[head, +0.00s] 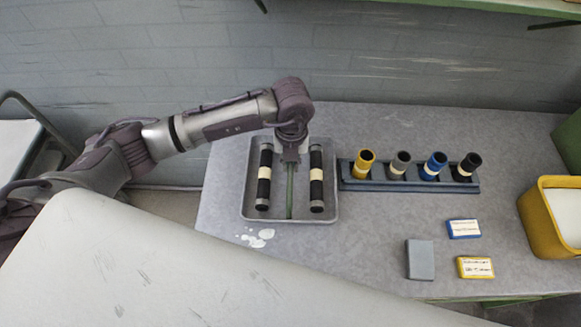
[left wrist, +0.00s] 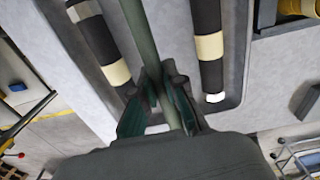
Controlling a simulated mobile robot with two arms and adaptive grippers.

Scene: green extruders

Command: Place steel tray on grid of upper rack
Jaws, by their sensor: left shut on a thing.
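The steel tray (head: 276,192) sits on the grey table, with two black rods (head: 264,178) (head: 316,180) with cream bands lying in it. A thin green bar (head: 290,192) runs along its middle, between the rods. My left gripper (head: 291,160) reaches down over the tray. In the left wrist view the same gripper (left wrist: 161,82) is shut on the green bar (left wrist: 140,35), with the black rods (left wrist: 207,45) on both sides. A green-edged shelf (head: 500,5) shows at the top; its grid cannot be seen. My right gripper is not in view.
A blue holder (head: 352,184) with several coloured cylinders stands close to the tray's right. A grey block (head: 420,260), a blue box (head: 464,229), a yellow box (head: 475,268) and a yellow bin (head: 535,222) are further right. A brick wall is behind the table.

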